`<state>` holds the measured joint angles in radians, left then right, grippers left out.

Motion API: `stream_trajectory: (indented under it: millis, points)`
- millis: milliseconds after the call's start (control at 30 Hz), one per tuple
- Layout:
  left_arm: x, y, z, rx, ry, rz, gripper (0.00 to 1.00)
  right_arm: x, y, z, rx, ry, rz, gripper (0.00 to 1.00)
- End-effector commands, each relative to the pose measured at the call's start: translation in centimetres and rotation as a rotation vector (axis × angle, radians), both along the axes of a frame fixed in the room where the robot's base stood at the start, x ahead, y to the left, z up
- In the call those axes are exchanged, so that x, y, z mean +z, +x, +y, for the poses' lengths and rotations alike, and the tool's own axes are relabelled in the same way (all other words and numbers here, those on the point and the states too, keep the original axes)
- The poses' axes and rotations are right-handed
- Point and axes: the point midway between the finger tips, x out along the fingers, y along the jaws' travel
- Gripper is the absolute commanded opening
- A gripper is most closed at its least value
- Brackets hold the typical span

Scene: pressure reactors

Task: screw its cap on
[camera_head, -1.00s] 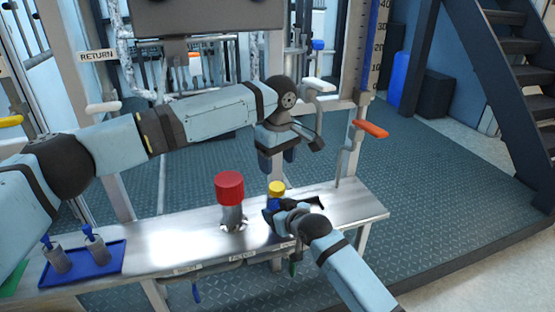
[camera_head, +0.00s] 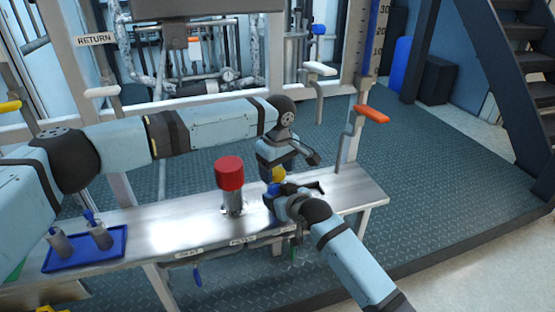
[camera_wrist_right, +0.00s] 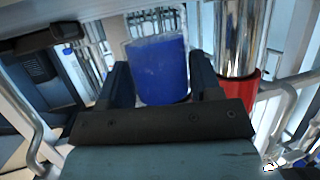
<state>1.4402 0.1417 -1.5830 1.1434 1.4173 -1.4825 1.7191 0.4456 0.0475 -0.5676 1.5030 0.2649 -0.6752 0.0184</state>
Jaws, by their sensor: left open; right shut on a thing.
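A blue container (camera_head: 270,202) with a pale top end in the picture stands between the fingers of my right gripper (camera_wrist_right: 160,80), which is shut on it above the bench. The container also shows in the right wrist view (camera_wrist_right: 163,72). A yellow cap (camera_head: 278,175) shows at the container's top in the head view; whether it is seated or loose I cannot tell.
A metal cylinder with a red top (camera_head: 230,173) stands on the steel bench (camera_head: 150,237), close left of both grippers. A blue tray (camera_head: 115,258) with two small vessels lies at the bench's left end. An orange-handled pipe (camera_head: 371,113) rises behind the right end.

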Motion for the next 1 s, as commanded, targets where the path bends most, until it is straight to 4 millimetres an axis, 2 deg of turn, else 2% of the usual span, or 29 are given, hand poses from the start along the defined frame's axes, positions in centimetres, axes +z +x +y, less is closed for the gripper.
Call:
stream_trajectory:
  millis: [300,367,533,767,1000]
  points:
    - [-0.27,0.00,0.00,0.000,0.000,0.000,0.65,0.08,0.02,0.01,0.000,0.001,-0.001,0.00]
    - [-0.26,0.00,-0.01,0.000,0.000,0.000,0.54,0.08,0.02,0.01,0.000,0.001,-0.001,0.00]
    - [-0.24,0.00,-0.01,0.000,0.000,0.000,0.15,0.08,0.02,0.00,0.000,0.001,-0.001,0.00]
    - [-0.28,-0.03,-0.06,-0.061,0.000,0.003,0.14,0.07,0.03,-0.02,0.000,0.001,-0.001,0.00]
    - [-0.33,-0.02,-0.03,-0.430,0.016,0.012,0.14,0.06,0.03,-0.03,0.000,0.001,0.000,0.00]
